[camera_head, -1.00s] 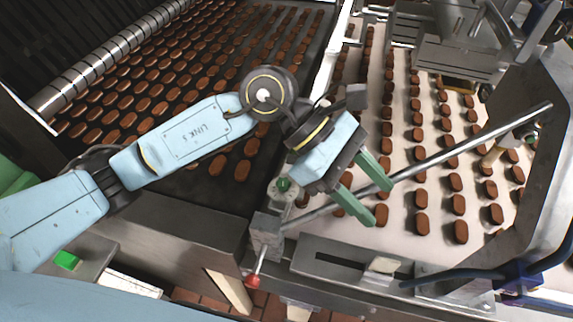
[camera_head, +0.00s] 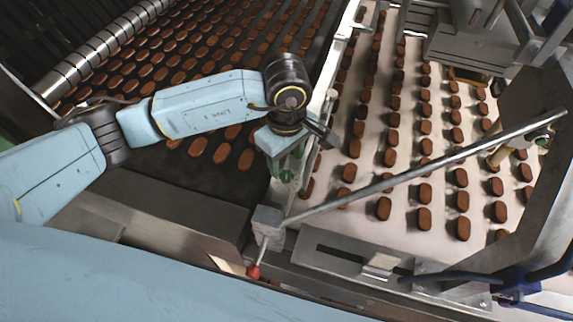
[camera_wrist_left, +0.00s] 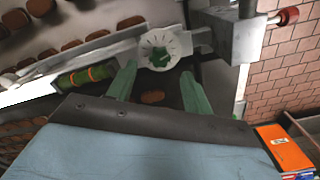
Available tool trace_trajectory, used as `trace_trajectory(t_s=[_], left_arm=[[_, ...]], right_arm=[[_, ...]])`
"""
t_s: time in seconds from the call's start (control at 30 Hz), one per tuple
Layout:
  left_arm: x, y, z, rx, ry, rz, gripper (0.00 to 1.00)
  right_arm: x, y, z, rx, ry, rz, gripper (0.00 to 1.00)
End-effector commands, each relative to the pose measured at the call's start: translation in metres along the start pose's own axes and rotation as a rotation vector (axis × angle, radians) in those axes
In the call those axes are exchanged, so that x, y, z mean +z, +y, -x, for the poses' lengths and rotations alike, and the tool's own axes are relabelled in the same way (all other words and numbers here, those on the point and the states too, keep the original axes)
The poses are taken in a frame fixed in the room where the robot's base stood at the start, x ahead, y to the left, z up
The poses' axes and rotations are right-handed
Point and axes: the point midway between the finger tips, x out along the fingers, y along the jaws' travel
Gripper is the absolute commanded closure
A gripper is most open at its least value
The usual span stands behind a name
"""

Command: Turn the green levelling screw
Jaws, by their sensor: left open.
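The green levelling screw (camera_head: 287,176) sits by the near end of the rail between the two belts. In the left wrist view the green screw (camera_wrist_left: 159,56) stands in a round white dial with marks. My left gripper (camera_head: 284,165) is open and points down above the screw, partly hiding it in the head view. In the left wrist view its two green fingers (camera_wrist_left: 158,80) are spread, with the screw just beyond and between their tips. I cannot tell the exact gap. My right gripper is not in view.
A long metal rod (camera_head: 430,165) runs from a grey block (camera_head: 267,225) across the white belt (camera_head: 405,205). A red-tipped lever (camera_head: 253,271) hangs from the block. A spirit level (camera_wrist_left: 86,76) lies beside the dial. Brown biscuits fill both belts.

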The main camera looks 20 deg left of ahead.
Motion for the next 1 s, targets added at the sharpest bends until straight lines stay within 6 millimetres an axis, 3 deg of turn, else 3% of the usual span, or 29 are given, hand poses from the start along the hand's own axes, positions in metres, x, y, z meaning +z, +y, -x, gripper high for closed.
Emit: trace_trajectory(t_s=[0.1,0.3,0.67,1.0], left_arm=[[0.001,-0.001,-0.021,-0.005,-0.002,0.001,0.49],[0.000,0.000,-0.041,-0.001,-0.001,0.001,0.49],[0.000,0.000,-0.045,0.001,-0.001,0.000,0.51],[0.000,0.000,-0.045,0.001,-0.001,0.000,0.94]], right_arm=[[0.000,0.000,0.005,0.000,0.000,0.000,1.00],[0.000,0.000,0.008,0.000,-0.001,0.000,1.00],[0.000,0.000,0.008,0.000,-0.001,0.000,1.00],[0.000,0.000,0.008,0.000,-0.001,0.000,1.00]])
